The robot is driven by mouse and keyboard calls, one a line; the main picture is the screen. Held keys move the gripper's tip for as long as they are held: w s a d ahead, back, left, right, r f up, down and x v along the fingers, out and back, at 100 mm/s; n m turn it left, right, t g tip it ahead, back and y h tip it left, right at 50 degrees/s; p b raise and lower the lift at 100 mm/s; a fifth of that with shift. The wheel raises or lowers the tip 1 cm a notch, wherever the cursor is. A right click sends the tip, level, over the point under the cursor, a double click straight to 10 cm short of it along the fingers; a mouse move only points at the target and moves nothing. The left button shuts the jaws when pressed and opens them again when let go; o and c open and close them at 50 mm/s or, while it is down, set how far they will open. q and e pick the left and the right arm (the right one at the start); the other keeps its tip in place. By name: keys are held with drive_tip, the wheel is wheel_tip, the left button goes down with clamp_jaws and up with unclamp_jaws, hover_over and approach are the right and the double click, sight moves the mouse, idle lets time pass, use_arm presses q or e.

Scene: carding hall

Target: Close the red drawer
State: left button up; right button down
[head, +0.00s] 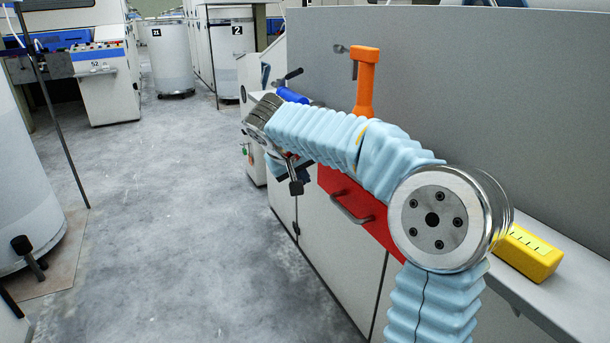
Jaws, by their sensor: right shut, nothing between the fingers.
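The red drawer (345,200) is in the front of a white cabinet, right of the middle of the head view. Its grey bar handle (352,209) shows on the red front. My right arm hides its upper edge and right part, so I cannot tell how far it stands out. My right gripper (296,186) points down beside the cabinet front, left of the drawer and apart from the handle. It is shut and empty, partly hidden by my wrist. My left gripper is not in view.
On the cabinet top (575,290) are an orange tool (366,82), a blue-handled tool (290,95) and a yellow box (527,254). A grey panel (480,100) rises behind. The floor (190,220) left of the cabinet is clear. A large white can (30,200) stands far left.

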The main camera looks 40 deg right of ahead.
drive_tip(key=v, duration=1)
drive_tip(key=w+a+f+n+y, duration=0.2)
drive_tip(key=a+f, duration=0.3)
drive_tip(key=f, duration=0.6)
drive_tip(key=w+a+f+n+g+y, duration=0.15)
drive_tip(key=a+f, duration=0.35)
drive_tip(key=f, duration=0.5)
drive_tip(key=w+a+f+n+y, duration=0.25)
drive_tip(key=a+f, duration=0.35)
drive_tip(key=f, duration=0.5)
drive_tip(key=s+a+f+y, duration=0.1)
drive_tip(key=s+a+f, duration=0.2)
drive_tip(key=f, duration=0.3)
drive_tip(key=s+a+f+m+g+y, duration=0.1)
drive_tip(key=s+a+f+y, duration=0.15)
drive_tip(key=f, duration=0.25)
drive_tip(key=s+a+f+y, duration=0.1)
drive_tip(key=s+a+f, duration=0.25)
drive_tip(key=f, duration=0.25)
drive_tip(key=s+a+f+m, duration=0.2)
drive_tip(key=s+f, duration=0.6)
drive_tip(key=s, duration=0.5)
drive_tip(key=shift+f+m, duration=0.2)
drive_tip(key=shift+m, duration=0.1)
